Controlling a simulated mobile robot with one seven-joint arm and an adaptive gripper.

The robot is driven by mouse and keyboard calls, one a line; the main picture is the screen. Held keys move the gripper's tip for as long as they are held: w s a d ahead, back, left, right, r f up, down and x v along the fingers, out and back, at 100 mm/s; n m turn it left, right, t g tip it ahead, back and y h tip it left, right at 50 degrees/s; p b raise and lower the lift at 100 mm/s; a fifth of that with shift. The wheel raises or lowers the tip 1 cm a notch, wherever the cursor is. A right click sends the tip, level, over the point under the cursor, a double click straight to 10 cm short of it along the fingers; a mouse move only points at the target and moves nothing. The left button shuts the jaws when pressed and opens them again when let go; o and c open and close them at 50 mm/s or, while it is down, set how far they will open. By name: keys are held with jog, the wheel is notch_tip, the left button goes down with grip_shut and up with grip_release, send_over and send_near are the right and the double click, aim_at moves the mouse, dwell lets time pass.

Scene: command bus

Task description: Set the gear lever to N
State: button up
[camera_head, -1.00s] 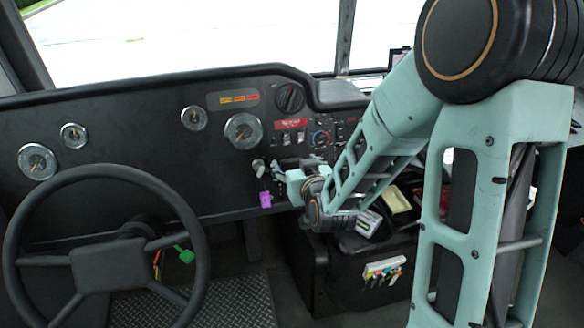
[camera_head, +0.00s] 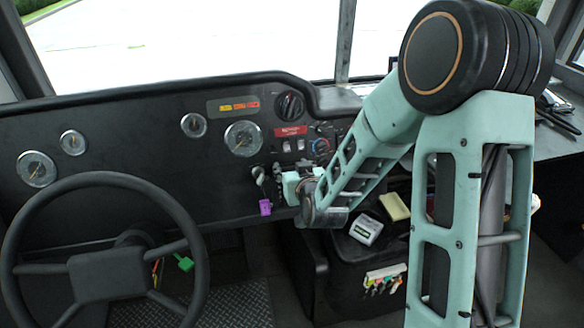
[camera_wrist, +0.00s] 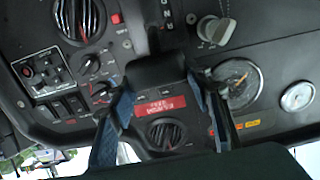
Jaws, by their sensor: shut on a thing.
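My gripper (camera_head: 290,186) is at the lower right of the dashboard, beside the grey knob (camera_head: 259,174). In the wrist view, which is turned upside down, the two fingers of my gripper (camera_wrist: 165,84) stand on either side of a dark block. This block looks like the black head of the gear lever (camera_wrist: 160,68), and the fingers are shut on it.
The grey knob also shows in the wrist view (camera_wrist: 216,28). A purple object (camera_head: 265,207) hangs just below and left of my gripper. The steering wheel (camera_head: 188,225) is at the left. A pale yellow box (camera_head: 394,207) and a white-grey device (camera_head: 366,229) lie right of my gripper.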

jog(key=c, duration=0.6)
jog(key=f+b, duration=0.2)
jog(key=shift+s+b, duration=0.35)
jog(key=shift+b, duration=0.05)
jog(key=shift+d, duration=0.1)
jog(key=o, duration=1.7)
jog(key=shift+r, duration=0.1)
jog(key=shift+v, duration=3.75)
